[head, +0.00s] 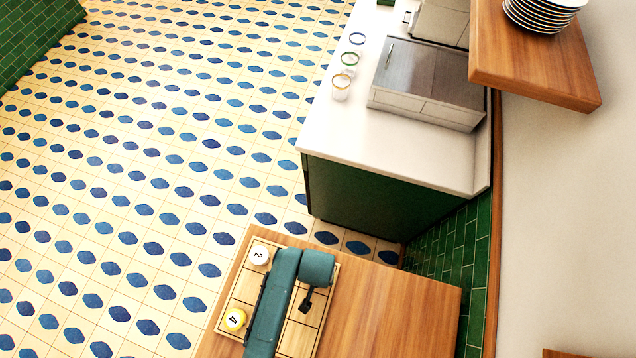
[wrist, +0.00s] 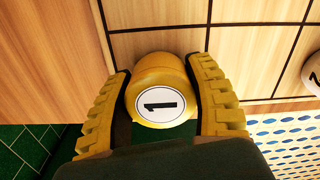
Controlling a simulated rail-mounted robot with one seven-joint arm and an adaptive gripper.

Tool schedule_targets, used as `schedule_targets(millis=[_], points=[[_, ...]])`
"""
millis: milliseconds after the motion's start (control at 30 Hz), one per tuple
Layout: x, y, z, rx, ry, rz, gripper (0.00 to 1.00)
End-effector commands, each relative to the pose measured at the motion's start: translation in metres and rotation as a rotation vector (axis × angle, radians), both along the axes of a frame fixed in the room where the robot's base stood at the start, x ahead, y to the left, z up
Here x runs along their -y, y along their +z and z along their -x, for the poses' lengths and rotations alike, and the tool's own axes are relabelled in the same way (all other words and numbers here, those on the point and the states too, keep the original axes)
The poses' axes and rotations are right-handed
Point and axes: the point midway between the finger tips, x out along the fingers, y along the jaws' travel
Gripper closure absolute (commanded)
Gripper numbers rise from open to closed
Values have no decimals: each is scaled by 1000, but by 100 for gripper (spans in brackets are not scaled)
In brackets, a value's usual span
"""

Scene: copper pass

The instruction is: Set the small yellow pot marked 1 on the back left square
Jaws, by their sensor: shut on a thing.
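The small yellow pot marked 1 (wrist: 160,76) shows in the wrist view with its round white label facing the camera. My gripper (wrist: 158,66) is shut on it, one ridged yellow finger on each side. Beyond it is the square-ruled wooden board (wrist: 160,44); I cannot tell whether the pot touches it. In the head view my teal arm hides the held pot, my fingers and part of the board (head: 244,288). A white pot marked 2 (head: 258,255) stands on the board's far left square and shows partly in the wrist view (wrist: 313,72).
Another yellow-rimmed pot (head: 235,319), its mark unclear, stands on the board's left side, nearer. The wooden table (head: 390,315) is bare to the right. Beyond it, a white counter (head: 420,150) holds several rimmed jars and a metal unit. A shelf (head: 540,60) with plates juts out upper right.

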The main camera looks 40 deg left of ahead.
Motion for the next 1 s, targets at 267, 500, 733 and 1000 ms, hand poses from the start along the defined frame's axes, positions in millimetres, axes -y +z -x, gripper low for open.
schedule_targets(millis=[267,500,733,1000], points=[[0,-2,0,0,0,0,85],[0,-2,0,0,0,0,19],[0,-1,0,1,0,-1,19],[-1,47,-1,5,0,-2,19]])
